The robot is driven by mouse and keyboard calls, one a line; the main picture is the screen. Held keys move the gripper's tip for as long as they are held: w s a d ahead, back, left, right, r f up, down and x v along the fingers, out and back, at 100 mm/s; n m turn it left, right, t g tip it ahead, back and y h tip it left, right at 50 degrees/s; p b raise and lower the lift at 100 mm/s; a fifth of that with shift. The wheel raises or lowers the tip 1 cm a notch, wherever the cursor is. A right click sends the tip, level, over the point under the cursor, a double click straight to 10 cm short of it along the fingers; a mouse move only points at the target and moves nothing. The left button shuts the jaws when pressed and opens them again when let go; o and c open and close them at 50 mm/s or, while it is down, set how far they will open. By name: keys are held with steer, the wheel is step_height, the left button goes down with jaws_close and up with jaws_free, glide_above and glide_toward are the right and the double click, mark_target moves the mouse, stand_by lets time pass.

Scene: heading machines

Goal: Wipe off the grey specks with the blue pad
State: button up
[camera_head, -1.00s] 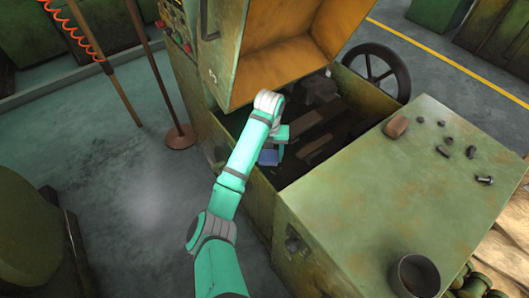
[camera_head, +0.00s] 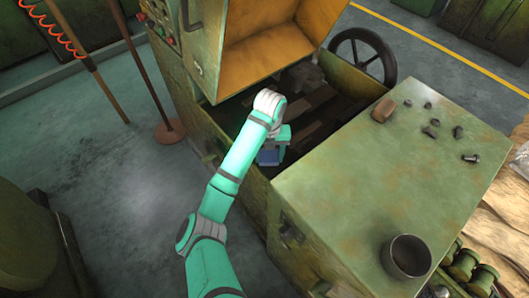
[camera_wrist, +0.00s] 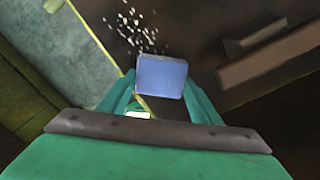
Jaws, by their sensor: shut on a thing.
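The blue pad (camera_wrist: 162,77) is held between the fingers of my gripper (camera_wrist: 165,98) in the wrist view. In the head view the pad (camera_head: 268,157) shows beneath the end of my arm, at the near side of the machine's open bay. The grey specks (camera_wrist: 135,25) lie scattered on the dark brown surface, just beyond the pad and a little to its left in the wrist view. I cannot tell whether the pad touches that surface. The specks are not visible in the head view.
The raised orange-lined lid (camera_head: 270,50) stands over the bay. Brown blocks (camera_wrist: 268,52) lie right of the pad. The green machine top (camera_head: 360,185) holds a dark cup (camera_head: 406,256), a brown block (camera_head: 383,110) and several bolts. A handwheel (camera_head: 362,52) stands behind.

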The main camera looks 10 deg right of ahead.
steer(key=shift+s+f, duration=0.1)
steer(key=shift+f, duration=0.05)
steer(key=shift+w+a+r, duration=0.1)
steer(key=shift+w+a, duration=0.6)
steer(key=shift+w, duration=0.4)
steer(key=shift+w+a+r, duration=0.1)
steer(key=shift+w+a, duration=0.65)
steer(key=shift+w, duration=0.4)
steer(key=shift+w+a, duration=0.7)
steer(key=shift+w, duration=0.4)
steer(key=shift+w+a+f, duration=0.1)
steer(key=shift+w+a, duration=0.5)
steer(key=shift+w, duration=0.25)
steer(key=shift+w+a+f, duration=0.1)
steer(key=shift+w+a, duration=0.45)
steer(key=shift+w, duration=0.25)
steer(key=shift+r, duration=0.1)
steer(key=shift+r, duration=2.95)
steer(key=shift+r, duration=0.15)
step_height(320, 180, up, 3)
steer(key=shift+f, duration=0.15)
